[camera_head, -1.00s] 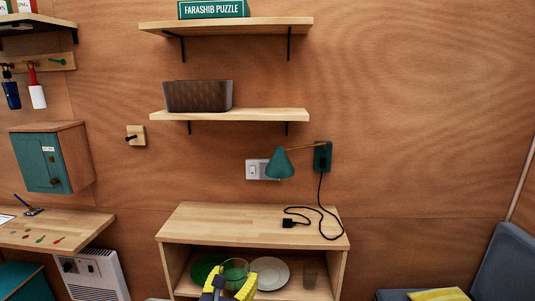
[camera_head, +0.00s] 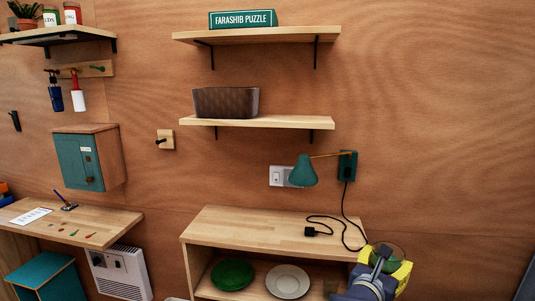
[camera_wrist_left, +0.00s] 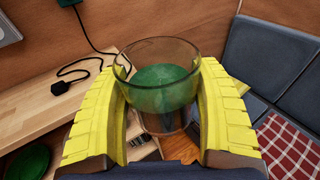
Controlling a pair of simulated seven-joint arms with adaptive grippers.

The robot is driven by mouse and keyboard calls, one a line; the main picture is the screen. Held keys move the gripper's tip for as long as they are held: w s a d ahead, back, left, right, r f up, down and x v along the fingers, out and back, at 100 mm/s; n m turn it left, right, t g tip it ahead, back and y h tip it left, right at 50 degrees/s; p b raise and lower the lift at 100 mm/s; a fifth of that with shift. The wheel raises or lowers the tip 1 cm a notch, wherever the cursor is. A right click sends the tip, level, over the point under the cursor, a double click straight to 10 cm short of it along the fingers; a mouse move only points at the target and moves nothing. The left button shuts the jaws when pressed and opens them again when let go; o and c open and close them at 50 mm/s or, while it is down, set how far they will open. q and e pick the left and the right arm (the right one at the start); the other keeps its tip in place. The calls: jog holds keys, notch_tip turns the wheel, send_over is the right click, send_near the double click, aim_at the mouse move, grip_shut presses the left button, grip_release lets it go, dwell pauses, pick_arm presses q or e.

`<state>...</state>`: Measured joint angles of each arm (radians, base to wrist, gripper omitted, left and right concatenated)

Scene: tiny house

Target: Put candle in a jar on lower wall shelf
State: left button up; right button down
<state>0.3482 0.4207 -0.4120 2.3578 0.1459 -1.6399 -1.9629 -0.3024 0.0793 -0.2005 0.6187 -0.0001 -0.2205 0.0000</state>
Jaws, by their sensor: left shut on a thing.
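The candle in a jar (camera_wrist_left: 158,80) is a clear glass with green inside. My left gripper (camera_wrist_left: 160,110) is shut around its sides and holds it upright in the left wrist view. In the head view the gripper (camera_head: 381,272) is at the lower right, with the jar (camera_head: 386,253) partly hidden between its yellow fingers, at the right end of the wooden cabinet. The lower wall shelf (camera_head: 295,122) is up and to the left of the gripper, with a dark brown basket (camera_head: 226,102) on its left part. Its right part is bare. My right gripper is not in view.
The upper shelf (camera_head: 290,34) carries a green puzzle box (camera_head: 243,19). A green lamp (camera_head: 303,171) juts from the wall below the lower shelf. A black cable (camera_head: 330,222) lies on the cabinet top (camera_head: 250,222). Plates (camera_head: 288,281) sit inside the cabinet.

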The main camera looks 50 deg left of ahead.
pick_arm(q)
jog(key=w+a+r+n+g+y, duration=0.25)
jog(key=a+r+n+y, duration=0.2)
jog(key=a+r, duration=0.65)
jog(key=w+a+r+n+g+y, duration=0.1)
jog(key=a+r+n+g+y, duration=0.35)
jog(key=r, duration=0.95)
jog(key=s+a+r+n+g+y, duration=0.25)
jog(key=s+a+r, duration=0.35)
jog(key=a+r, duration=0.3)
jog(key=s+a+r+n+g+y, duration=0.1)
jog(key=s+a+r+n+g, duration=0.15)
jog(key=s+a+r, duration=0.55)
jog(key=g, duration=0.1)
send_over(283, 118)
jog(key=shift+s+d+f+m, duration=0.1)
jog(key=shift+s+d+f, duration=0.05)
jog(key=shift+f, duration=0.3)
jog(key=shift+s+d+f+m, duration=0.1)
jog(key=shift+d+f, duration=0.05)
jog(key=shift+f, duration=0.3)
jog(key=shift+s+d+f+m, duration=0.1)
jog(key=shift+s+d+f, duration=0.05)
jog(key=shift+f, duration=0.3)
jog(key=shift+w+a+f, duration=0.15)
jog(key=shift+f, duration=1.4)
jog(key=shift+f, duration=0.1)
